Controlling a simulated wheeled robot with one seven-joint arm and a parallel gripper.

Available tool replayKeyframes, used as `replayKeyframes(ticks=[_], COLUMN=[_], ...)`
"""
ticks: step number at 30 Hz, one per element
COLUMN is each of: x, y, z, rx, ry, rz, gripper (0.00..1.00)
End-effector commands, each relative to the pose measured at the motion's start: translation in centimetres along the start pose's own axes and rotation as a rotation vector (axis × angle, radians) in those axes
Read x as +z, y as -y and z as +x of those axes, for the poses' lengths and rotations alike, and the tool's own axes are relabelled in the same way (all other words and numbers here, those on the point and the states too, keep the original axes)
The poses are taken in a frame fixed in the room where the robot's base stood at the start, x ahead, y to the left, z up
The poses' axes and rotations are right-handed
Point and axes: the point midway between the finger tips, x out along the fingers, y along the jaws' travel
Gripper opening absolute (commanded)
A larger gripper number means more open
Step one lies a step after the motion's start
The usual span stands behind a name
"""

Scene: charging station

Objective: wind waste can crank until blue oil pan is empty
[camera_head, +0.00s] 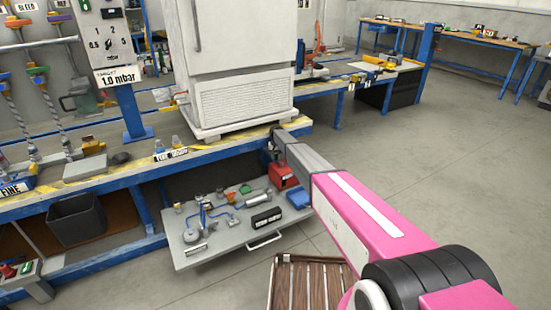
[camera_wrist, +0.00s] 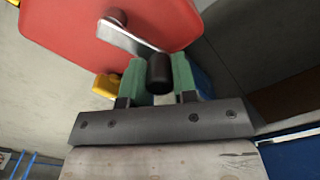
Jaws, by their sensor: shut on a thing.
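The red waste can (camera_head: 284,177) stands on the low grey shelf, and it fills the upper part of the wrist view (camera_wrist: 75,40). Its metal crank (camera_wrist: 124,38) lies across the red surface, with a black knob (camera_wrist: 159,73) at its near end. My gripper (camera_wrist: 159,76) has its green fingers closed on both sides of this knob. In the head view my gripper (camera_head: 272,153) is small and partly hidden at the can's top. The blue oil pan (camera_head: 299,200) is beside the can at the shelf's right edge. Its contents cannot be made out.
The low shelf (camera_head: 215,259) also holds a small pipe assembly (camera_head: 205,218), a dark labelled block (camera_head: 266,218) and several small parts. The blue-framed bench (camera_head: 215,149) with a white cabinet (camera_head: 235,50) rises behind. A slatted wooden pallet (camera_head: 310,283) lies in front. Floor to the right is clear.

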Motion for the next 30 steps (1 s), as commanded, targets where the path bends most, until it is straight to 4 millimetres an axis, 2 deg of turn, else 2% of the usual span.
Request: replayKeyframes(ticks=[17, 18, 20, 21, 30], x=[-0.16, -0.16, -0.15, -0.15, -0.1], y=[-0.12, -0.12, -0.12, -0.12, -0.1], z=[-0.08, -0.08, -0.08, -0.07, -0.03], rx=[-0.001, -0.001, -0.001, -0.001, 0.0], ry=[-0.001, -0.001, -0.001, -0.001, 0.0], rz=[0.037, 0.037, 0.036, 0.036, 0.029], gripper=[0.03, 0.3, 0.49, 0.52, 0.52])
